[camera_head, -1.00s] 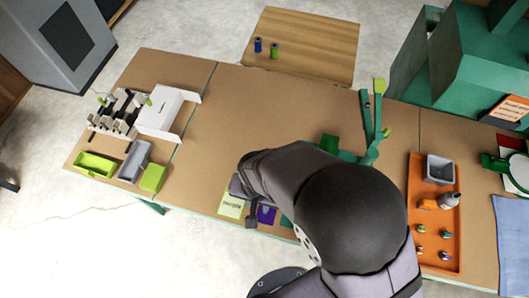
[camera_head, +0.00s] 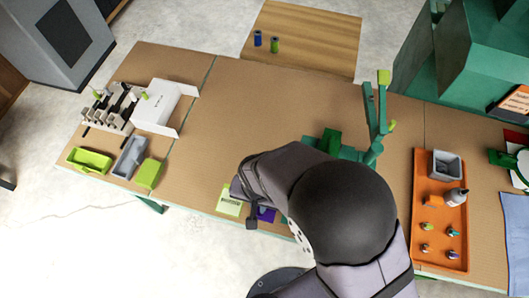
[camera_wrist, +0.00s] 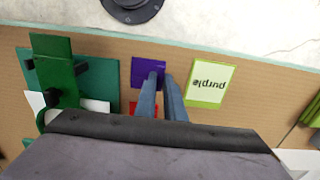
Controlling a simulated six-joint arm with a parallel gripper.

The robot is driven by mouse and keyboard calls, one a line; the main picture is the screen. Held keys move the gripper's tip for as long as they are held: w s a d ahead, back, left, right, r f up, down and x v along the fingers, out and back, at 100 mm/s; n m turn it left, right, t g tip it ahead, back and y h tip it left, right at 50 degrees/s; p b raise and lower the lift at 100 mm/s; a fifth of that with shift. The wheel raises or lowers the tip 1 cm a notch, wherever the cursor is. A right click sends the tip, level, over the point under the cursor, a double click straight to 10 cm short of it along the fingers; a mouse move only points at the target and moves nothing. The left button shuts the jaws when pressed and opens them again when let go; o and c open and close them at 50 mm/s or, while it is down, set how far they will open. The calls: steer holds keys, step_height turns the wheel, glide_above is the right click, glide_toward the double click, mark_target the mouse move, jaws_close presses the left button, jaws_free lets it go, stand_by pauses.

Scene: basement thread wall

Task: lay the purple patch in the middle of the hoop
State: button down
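The purple patch (camera_wrist: 139,72) lies flat on the brown table near its front edge, beside a pale card reading "purple" (camera_wrist: 208,84). In the head view the patch (camera_head: 266,214) shows just right of the card (camera_head: 229,201), partly hidden by my arm. My gripper (camera_wrist: 161,74) is over the patch's right side in the wrist view, its two fingers apart with a narrow gap. I cannot tell whether they touch the patch. A white disc with a green rim, seemingly the hoop (camera_head: 523,166), is at the far right, cut off by the picture's edge.
A red patch (camera_wrist: 138,107) shows behind the fingers in the wrist view. A green stand (camera_wrist: 52,70) on a teal piece is at left. An orange tray (camera_head: 421,215) with small items lies between my arm and the hoop. The table's left-middle is clear.

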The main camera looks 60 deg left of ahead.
steer(key=shift+r, duration=0.1)
steer(key=shift+r+p, duration=2.1)
steer(key=shift+r, duration=0.3)
steer(key=w+r, duration=0.2)
steer(key=w, duration=0.7)
steer(key=w+r+p, duration=0.1)
steer(key=w+r, duration=0.1)
steer(key=w, duration=0.8)
steer(key=shift+d, duration=0.2)
steer(key=shift+f+b, duration=1.5)
steer(key=shift+f, duration=0.2)
